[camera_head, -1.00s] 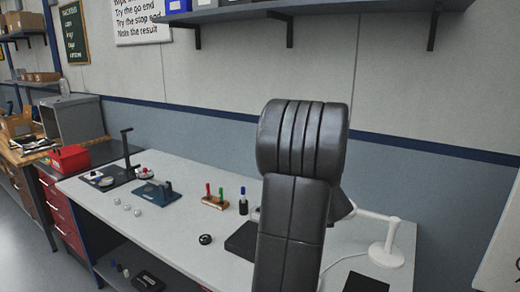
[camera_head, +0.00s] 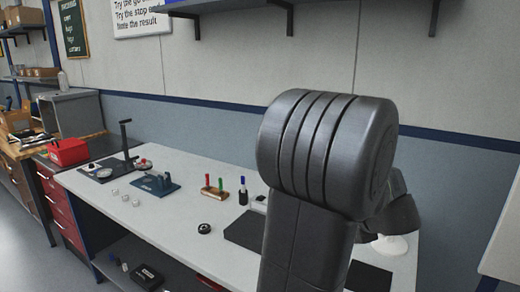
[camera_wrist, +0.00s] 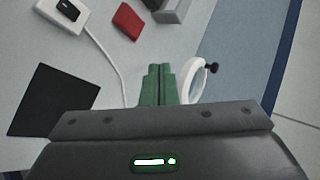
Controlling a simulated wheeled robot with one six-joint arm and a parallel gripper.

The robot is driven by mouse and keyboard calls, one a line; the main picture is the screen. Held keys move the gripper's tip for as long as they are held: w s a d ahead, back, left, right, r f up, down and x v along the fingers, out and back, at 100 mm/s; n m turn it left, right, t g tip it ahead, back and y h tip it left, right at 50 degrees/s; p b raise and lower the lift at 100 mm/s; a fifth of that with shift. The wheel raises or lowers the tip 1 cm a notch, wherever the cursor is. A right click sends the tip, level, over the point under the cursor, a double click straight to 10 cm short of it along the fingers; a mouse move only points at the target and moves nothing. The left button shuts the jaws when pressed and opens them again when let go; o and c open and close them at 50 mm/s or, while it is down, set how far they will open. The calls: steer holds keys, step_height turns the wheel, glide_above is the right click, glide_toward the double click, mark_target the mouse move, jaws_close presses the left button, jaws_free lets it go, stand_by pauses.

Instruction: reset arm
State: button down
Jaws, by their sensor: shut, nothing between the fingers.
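My gripper (camera_wrist: 158,85) shows in the wrist view as two green fingers side by side, shut with nothing between them. It is above the light grey workbench (camera_head: 165,215). A white ring-shaped part with a black knob (camera_wrist: 196,82) shows just right of the fingers; I cannot tell how far below them it is. In the head view my dark arm fills the middle right and hides the gripper and part of the bench.
A black mat (camera_wrist: 52,100), a white device with a cable (camera_wrist: 60,14), a red item (camera_wrist: 128,21) and a grey block (camera_wrist: 172,10) lie around the gripper. A blue fixture (camera_head: 155,184) and a marker holder (camera_head: 214,191) stand left. A shelf (camera_head: 330,5) hangs on the wall above.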

steer(key=s+d+n+y, duration=0.1)
steer(key=s+d, duration=0.3)
steer(key=s, duration=0.2)
steer(key=shift+d+n+g+p, duration=0.3)
steer(key=shift+p, duration=0.15)
steer(key=shift+s+a, duration=0.1)
